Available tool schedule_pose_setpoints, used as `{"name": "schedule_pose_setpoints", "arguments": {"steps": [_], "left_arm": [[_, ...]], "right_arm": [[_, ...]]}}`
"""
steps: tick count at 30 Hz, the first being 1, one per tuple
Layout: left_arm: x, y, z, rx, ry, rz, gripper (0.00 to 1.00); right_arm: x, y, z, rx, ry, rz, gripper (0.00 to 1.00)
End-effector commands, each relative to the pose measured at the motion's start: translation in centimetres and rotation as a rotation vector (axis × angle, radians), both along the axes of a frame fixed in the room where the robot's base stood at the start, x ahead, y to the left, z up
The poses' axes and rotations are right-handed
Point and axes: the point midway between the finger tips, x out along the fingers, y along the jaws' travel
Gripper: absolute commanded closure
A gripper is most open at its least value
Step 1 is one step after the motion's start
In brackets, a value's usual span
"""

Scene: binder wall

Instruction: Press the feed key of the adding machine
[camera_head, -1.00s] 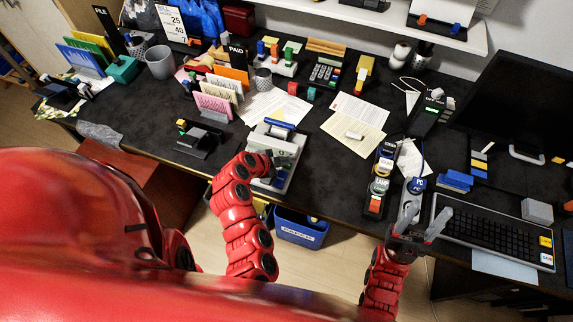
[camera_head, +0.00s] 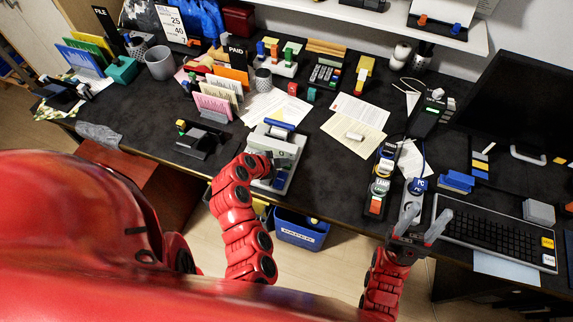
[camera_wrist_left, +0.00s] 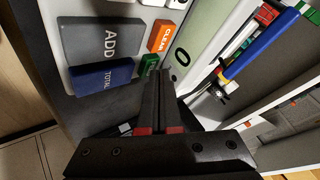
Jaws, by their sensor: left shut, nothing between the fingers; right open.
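The adding machine (camera_head: 286,147) is a pale grey machine with a blue roll on top, near the front edge of the dark desk. In the left wrist view its keys show: a grey ADD key (camera_wrist_left: 100,40), a blue TOTAL key (camera_wrist_left: 100,78), an orange CLEAR key (camera_wrist_left: 166,36) and a small green key (camera_wrist_left: 148,67). The green key's lettering is too small to read, and the fingers partly cover it. My left gripper (camera_wrist_left: 163,74) is shut and empty, its tips close beside the green key; contact cannot be told. My right gripper (camera_head: 424,224) is open at the desk's front edge.
Loose papers (camera_head: 355,128) lie right of the machine. A black stand (camera_head: 203,138) stands to its left. A keyboard (camera_head: 490,236) lies at the right and a blue bin (camera_head: 300,230) stands below the desk edge. Dark desk surface is free just right of the machine.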

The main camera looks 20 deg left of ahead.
Motion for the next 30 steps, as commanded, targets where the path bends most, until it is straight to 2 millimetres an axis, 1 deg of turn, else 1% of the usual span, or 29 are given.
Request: {"name": "schedule_pose_setpoints", "arguments": {"steps": [13, 21, 26, 30], "left_arm": [[0.0, 0.0, -0.4, 0.001, 0.001, -0.001, 1.00], [0.0, 0.0, -0.3, 0.000, 0.001, -0.001, 1.00], [0.0, 0.0, 0.1, 0.001, 0.001, -0.001, 1.00], [0.0, 0.0, 0.8, 0.001, 0.001, -0.002, 1.00]], "right_arm": [[0.0, 0.0, -0.6, 0.000, 0.000, 0.000, 0.47], [0.0, 0.0, -0.5, 0.000, 0.000, 0.000, 0.47], [0.0, 0.0, -0.5, 0.000, 0.000, 0.000, 0.47], [0.0, 0.0, -0.5, 0.000, 0.000, 0.000, 0.47]]}}
